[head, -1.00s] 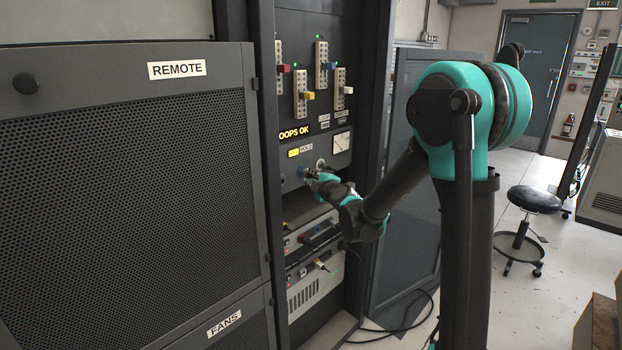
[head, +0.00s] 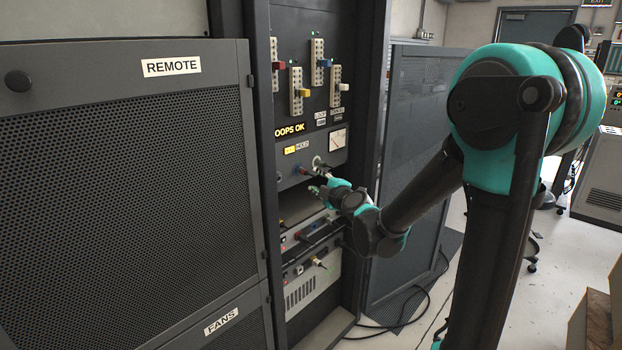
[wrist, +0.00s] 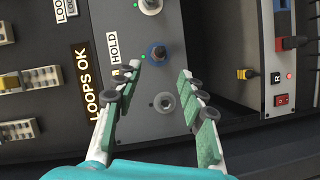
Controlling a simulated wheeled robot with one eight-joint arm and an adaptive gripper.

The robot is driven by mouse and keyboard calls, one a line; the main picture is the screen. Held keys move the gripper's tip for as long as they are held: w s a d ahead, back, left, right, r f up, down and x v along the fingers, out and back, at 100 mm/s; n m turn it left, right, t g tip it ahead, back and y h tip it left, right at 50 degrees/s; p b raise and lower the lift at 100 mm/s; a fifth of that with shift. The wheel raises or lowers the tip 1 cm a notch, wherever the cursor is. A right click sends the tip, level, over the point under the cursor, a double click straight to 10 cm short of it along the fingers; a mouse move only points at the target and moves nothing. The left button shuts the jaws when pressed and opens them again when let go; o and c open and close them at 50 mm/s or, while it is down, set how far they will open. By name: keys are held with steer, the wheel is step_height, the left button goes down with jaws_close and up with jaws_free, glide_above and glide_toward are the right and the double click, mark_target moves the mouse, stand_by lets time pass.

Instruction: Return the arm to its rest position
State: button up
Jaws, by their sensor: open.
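My gripper (head: 316,189) is in front of the dark rack panel, at the end of my teal and black arm, just below a blue-ringed knob (head: 303,171). In the wrist view my gripper (wrist: 160,73) is open, its two fingers spread with nothing between them. The blue-ringed knob (wrist: 157,52) is ahead of the fingertips there, and a round grey socket (wrist: 163,102) shows between the fingers. Whether a fingertip touches the panel is hard to tell, but a gap seems to show.
A mesh cabinet labelled REMOTE (head: 130,170) fills the left. Coloured-handled levers (head: 297,90) stand out on the panel above my gripper. A lower unit (head: 312,285) with small switches sits below. A grey mesh cabinet (head: 415,150) stands right of the rack, with cables on the floor.

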steer(key=s+d+f+m+g+h, duration=0.4)
steer(key=s+d+f+m, duration=0.6)
steer(key=s, duration=0.5)
steer(key=s+d+f+m+g+h, duration=0.4)
steer(key=s+d+f+m, duration=0.6)
steer(key=s+d, duration=0.5)
steer(key=shift+d+f+g, duration=0.15)
steer(key=shift+f+g, duration=0.3)
steer(key=shift+g, duration=0.75)
steer(key=shift+w, duration=0.15)
steer(key=n+t+y, duration=0.6)
steer(key=n+y, duration=0.3)
steer(key=n, duration=0.5)
glide_toward(306, 172)
steer(key=x, duration=0.9)
steer(key=shift+w, duration=0.2)
steer(key=shift+c, duration=0.4)
